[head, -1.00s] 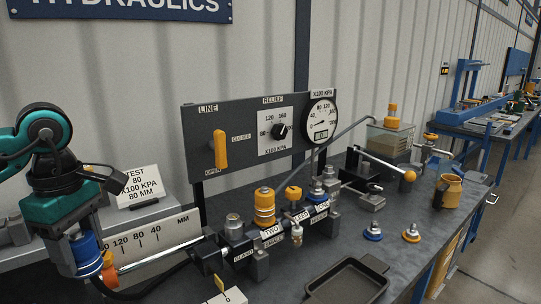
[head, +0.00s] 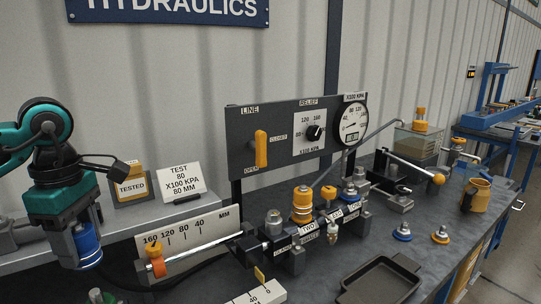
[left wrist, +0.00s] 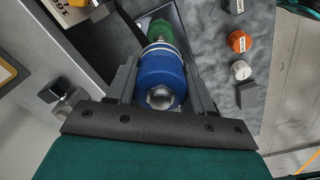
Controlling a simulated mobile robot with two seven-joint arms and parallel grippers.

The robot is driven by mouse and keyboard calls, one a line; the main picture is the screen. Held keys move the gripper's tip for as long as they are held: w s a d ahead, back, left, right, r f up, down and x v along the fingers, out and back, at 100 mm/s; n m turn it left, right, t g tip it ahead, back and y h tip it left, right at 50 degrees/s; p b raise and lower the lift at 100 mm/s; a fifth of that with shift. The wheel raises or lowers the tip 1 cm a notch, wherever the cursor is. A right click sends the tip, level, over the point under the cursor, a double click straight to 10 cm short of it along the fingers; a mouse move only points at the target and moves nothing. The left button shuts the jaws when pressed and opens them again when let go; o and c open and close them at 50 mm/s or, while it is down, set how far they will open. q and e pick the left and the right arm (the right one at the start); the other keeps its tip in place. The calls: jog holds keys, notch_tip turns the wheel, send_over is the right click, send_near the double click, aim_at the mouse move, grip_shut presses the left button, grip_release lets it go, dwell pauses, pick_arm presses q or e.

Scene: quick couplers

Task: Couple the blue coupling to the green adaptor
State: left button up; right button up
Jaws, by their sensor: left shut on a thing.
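My left gripper (head: 78,252) is shut on the blue coupling (head: 88,240), held above the bench at the left of the head view. In the left wrist view the blue coupling (left wrist: 160,70) sits between the two fingers (left wrist: 160,95), with its round metal end toward the camera. The green adaptor (left wrist: 160,32) shows just beyond the coupling, roughly in line with it; whether they touch is hidden. In the head view a green top with a metal tip, seemingly the adaptor (head: 96,297), shows at the bottom edge, below the coupling and apart from it. My right gripper is not in view.
A cylinder rod with an orange end (head: 156,262) and a scale plate (head: 180,232) stand right of the gripper. The manifold (head: 320,235), gauge panel (head: 280,145) and black tray (head: 382,280) are farther right. An orange cap (left wrist: 241,42) lies near the adaptor.

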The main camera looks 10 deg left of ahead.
aim_at(72, 230)
pick_arm(q)
jog(key=shift+s+a+r, duration=0.1)
jog(key=shift+s+a, duration=0.1)
jog(key=shift+a, duration=0.1)
dwell(0.4)
jog(key=shift+w+f+b, duration=0.1)
jog(key=shift+f+b, duration=2.15)
jog(key=shift+f, duration=0.7)
jog(key=shift+f, duration=2.05)
jog(key=o, duration=1.1)
notch_tip(72, 230, up, 6)
jog(key=shift+f+p, duration=0.1)
jog(key=shift+p, duration=0.35)
notch_tip(72, 230, up, 7)
jog(key=p, duration=0.4)
